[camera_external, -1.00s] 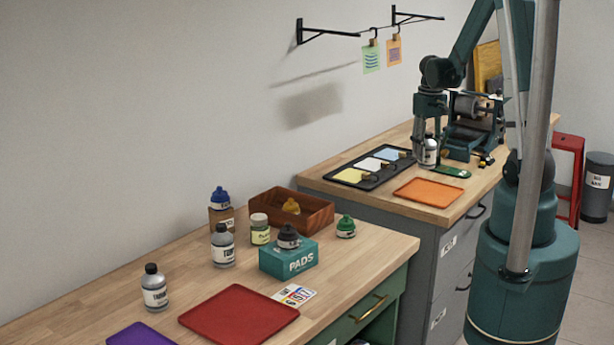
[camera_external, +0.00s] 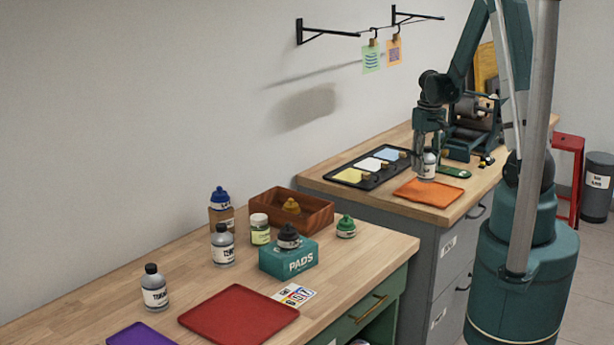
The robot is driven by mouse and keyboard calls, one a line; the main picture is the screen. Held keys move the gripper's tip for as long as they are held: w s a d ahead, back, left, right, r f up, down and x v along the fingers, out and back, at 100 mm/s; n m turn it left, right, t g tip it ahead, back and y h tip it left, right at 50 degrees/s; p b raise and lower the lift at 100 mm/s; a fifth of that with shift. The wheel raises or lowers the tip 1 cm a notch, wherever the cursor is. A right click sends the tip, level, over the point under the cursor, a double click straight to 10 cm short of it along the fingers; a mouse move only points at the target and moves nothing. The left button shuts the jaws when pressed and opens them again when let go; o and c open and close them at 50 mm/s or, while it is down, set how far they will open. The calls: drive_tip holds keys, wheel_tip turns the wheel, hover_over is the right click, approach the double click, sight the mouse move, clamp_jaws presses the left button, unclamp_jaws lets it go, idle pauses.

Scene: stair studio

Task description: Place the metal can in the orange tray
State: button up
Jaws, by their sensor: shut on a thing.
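The metal can (camera_external: 428,168) is a small silver can with a white label and a dark cap. My gripper (camera_external: 428,155) is shut on it from above and holds it upright. In the picture the can's lower end overlaps the far edge of the orange tray (camera_external: 430,194), a flat tray on the far wooden counter. I cannot tell whether the can touches the tray or hangs just above it. The fingers partly hide the can's upper part.
A black holder with yellow, white and blue pads (camera_external: 371,167) lies left of the orange tray. The near counter bears a red tray (camera_external: 240,314), a purple tray (camera_external: 139,335) and several bottles.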

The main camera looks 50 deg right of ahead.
sight(419, 149)
drive_tip(key=shift+f, duration=2)
drive_tip(key=shift+f, duration=0.15)
drive_tip(key=o, duration=1.1)
drive_tip(key=shift+r, duration=6.15)
